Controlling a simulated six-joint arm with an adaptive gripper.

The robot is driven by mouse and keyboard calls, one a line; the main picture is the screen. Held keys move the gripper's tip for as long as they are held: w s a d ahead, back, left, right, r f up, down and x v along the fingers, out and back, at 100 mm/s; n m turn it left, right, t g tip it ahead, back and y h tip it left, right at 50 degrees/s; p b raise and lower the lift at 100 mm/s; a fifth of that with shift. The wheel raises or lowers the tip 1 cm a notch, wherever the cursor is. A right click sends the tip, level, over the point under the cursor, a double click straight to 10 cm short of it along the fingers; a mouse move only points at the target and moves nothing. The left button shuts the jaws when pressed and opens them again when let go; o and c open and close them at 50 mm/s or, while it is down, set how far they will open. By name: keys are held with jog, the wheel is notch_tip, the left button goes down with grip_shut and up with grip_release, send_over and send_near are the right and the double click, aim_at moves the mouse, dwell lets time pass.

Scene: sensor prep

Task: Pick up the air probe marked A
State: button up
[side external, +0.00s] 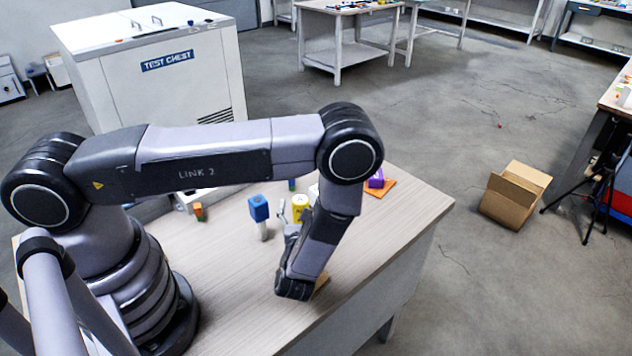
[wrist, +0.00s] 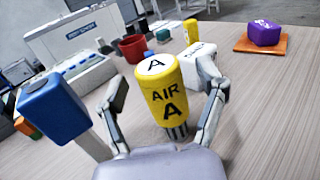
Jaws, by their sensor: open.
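In the side external view the yellow probe (side external: 299,203) shows partly, beside my wrist. My gripper (wrist: 158,100) is open, with one finger on each side of the probe in the wrist view. I cannot tell whether either finger touches it. In the side external view my gripper (side external: 291,218) is partly hidden by my own wrist.
A blue-headed probe (wrist: 54,108) stands close at the left, also in the side external view (side external: 259,208). A white block (wrist: 197,62) is right behind the yellow probe. A purple block (wrist: 263,32) sits on an orange mat (wrist: 243,46). A red cup (wrist: 133,47) stands behind.

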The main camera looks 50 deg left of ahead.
jog(key=shift+w+a, duration=0.2)
grip_shut()
dwell(0.4)
jog(key=shift+r, duration=0.1)
